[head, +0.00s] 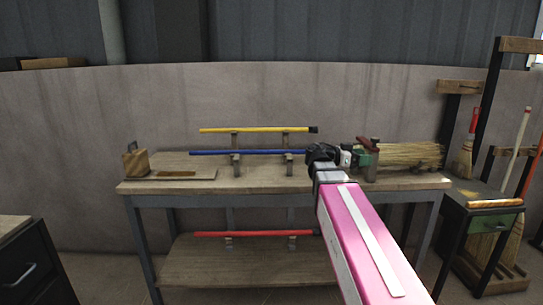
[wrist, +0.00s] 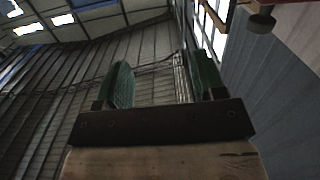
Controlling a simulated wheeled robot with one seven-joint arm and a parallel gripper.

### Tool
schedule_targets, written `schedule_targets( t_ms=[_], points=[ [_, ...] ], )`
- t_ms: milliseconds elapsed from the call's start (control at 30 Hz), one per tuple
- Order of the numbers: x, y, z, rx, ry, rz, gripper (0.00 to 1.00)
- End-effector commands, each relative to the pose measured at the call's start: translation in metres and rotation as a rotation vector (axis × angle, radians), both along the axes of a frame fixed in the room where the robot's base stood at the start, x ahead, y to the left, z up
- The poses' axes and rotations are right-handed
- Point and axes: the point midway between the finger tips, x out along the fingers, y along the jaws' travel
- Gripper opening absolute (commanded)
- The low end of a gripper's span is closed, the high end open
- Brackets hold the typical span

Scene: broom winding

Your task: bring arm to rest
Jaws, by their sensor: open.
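My arm (head: 362,238), pink and white, reaches forward from the lower right to the workbench in the head view. Its dark wrist (head: 322,155) stands in front of the bench's right half. In the wrist view my gripper (wrist: 160,80) shows two green fingers set apart on a dark bar, with nothing between them. The wrist view looks up past them to the wall and roof. In the head view a small green and red shape beside the wrist is too small to tell apart from the gripper.
The workbench (head: 262,184) carries a yellow pole (head: 255,129) and a blue pole (head: 240,152) on supports, a wooden block (head: 135,160) and a bundle of bristles (head: 412,154). A red pole (head: 250,234) lies on the lower shelf. A side table (head: 482,218) and brooms stand right.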

Motion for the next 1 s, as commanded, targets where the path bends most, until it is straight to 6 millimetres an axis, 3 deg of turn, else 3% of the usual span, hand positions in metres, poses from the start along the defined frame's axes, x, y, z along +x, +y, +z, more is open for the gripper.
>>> schedule_targets(
  t_ms=[267, 467, 567, 733, 900, 1000],
  points=[
    [-0.001, -0.001, -0.048, 0.123, 0.168, 0.049, 0.63],
    [-0.005, 0.003, -0.101, 0.261, 0.352, 0.120, 0.63],
    [-0.009, 0.007, -0.136, 0.353, 0.468, 0.176, 0.63],
    [-0.027, 0.025, -0.217, 0.570, 0.728, 0.340, 0.63],
    [-0.056, 0.058, -0.301, 0.813, 0.975, 0.595, 0.63],
    [-0.075, 0.082, -0.340, 0.939, 1.075, 0.765, 0.63]
  ],
)
